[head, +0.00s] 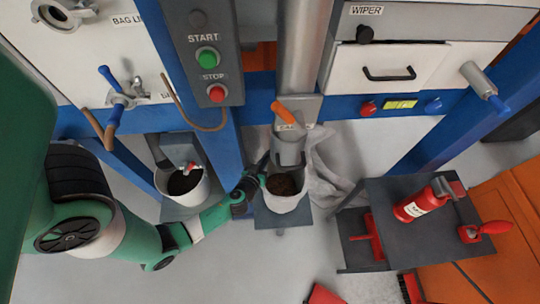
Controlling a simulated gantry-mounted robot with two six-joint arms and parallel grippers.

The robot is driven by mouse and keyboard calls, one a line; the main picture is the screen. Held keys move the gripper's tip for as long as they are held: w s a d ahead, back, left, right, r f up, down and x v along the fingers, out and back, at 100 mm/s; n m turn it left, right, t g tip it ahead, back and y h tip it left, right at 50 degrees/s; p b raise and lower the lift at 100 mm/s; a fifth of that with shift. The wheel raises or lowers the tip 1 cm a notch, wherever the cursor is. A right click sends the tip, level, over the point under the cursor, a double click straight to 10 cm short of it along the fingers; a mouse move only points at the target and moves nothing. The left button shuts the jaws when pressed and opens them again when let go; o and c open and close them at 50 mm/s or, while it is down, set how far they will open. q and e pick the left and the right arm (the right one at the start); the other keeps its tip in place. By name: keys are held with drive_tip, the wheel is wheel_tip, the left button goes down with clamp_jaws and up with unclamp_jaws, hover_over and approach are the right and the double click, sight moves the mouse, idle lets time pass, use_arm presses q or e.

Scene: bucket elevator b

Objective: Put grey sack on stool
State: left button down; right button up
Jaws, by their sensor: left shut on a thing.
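A crumpled pale grey sack (325,182) lies behind and to the right of a white bucket (287,203). The bucket holds dark material and stands under the metal spout. My left gripper (257,182) reaches in from the left and is shut at the bucket's left rim; its fingertips are small and partly hidden. It is apart from the visible part of the sack. A dark grey stool-like stand (385,206) is to the right, with a red cylinder (424,203) on it. My right gripper is not in view.
A second white bucket (181,192) with dark contents stands at left under a small outlet. Blue posts and the machine panel with START and STOP buttons (212,75) close off the back. A red-handled tool (484,230) lies on the stand's right side. Grey floor is open in front.

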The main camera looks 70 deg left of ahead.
use_arm(q)
drive_tip(key=shift+s+d, duration=0.1)
drive_tip(key=f+b, duration=0.1)
drive_tip(key=f, duration=0.1)
drive_tip(key=w+a+f+b, duration=0.1)
drive_tip(key=shift+a+f+b, duration=0.1)
drive_tip(key=shift+f+b, duration=0.2)
drive_tip(key=shift+s+d+f, duration=0.1)
drive_tip(key=shift+s+d, duration=0.25)
drive_tip(key=shift+d, duration=0.05)
drive_tip(key=shift+w+a+f, duration=0.15)
drive_tip(key=shift+a, duration=0.05)
drive_tip(key=c, duration=1)
unclamp_jaws()
drive_tip(key=shift+d, duration=0.1)
